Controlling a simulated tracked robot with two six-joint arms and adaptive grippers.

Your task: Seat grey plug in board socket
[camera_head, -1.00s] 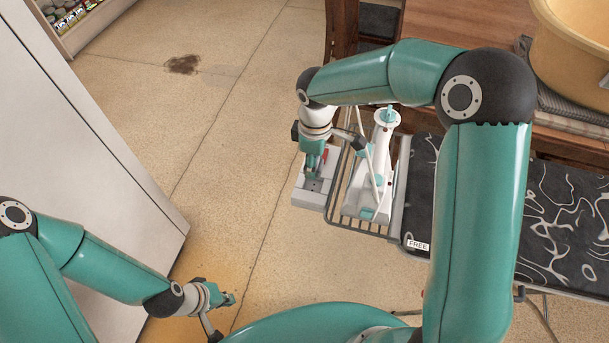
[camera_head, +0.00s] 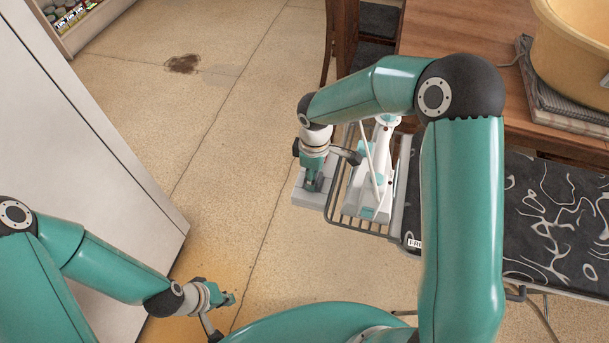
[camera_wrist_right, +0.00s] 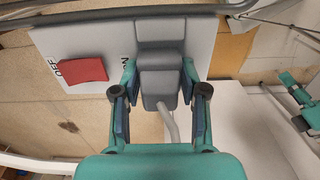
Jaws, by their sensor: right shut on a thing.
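My right gripper (camera_head: 313,183) is over the light grey board (camera_head: 306,201) at the rack's left side in the head view. In the right wrist view, its fingers (camera_wrist_right: 160,78) are shut on the grey plug (camera_wrist_right: 158,82), with a pale cable trailing from it. The plug lines up with a darker grey socket block (camera_wrist_right: 175,30) on the board and appears to meet it; how deep it sits I cannot tell. A red switch (camera_wrist_right: 82,71) marked ON and OFF is beside it. My left gripper (camera_head: 224,298) hangs low, empty, away from the board; its opening is unclear.
A white and teal device (camera_head: 372,185) stands on the wire rack (camera_head: 365,226) just right of the board. A black patterned surface (camera_head: 560,215) and a wooden table (camera_head: 455,40) with a yellow tub (camera_head: 575,45) are at the right. The floor left of the board is clear.

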